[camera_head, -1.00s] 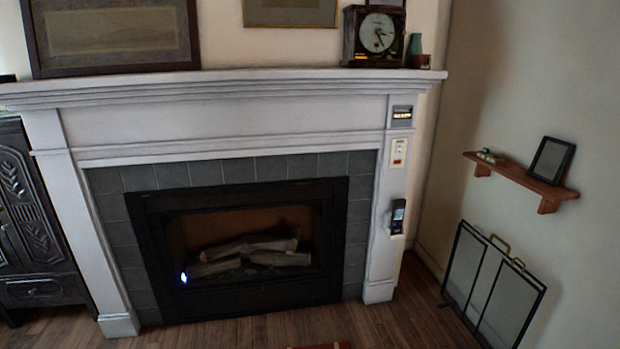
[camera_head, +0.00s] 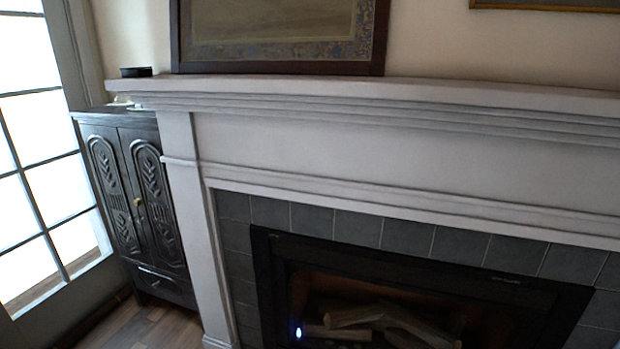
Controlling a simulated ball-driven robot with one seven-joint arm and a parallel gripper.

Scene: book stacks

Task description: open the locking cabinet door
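A dark carved wooden cabinet (camera_head: 127,160) stands at the left, between the window and the fireplace. Its two upper doors, left (camera_head: 112,190) and right (camera_head: 160,200), carry carved leaf panels and look shut. A small brass-coloured knob or lock (camera_head: 138,202) sits near the seam between them. A drawer (camera_head: 160,284) is below the doors and looks shut. My gripper is not in view.
A white fireplace mantel (camera_head: 390,150) with grey tiles fills the middle and right, its left post (camera_head: 190,230) close beside the cabinet. A bright paned window or glazed door (camera_head: 40,170) is at the far left. A strip of wood floor (camera_head: 150,328) shows in front of the cabinet.

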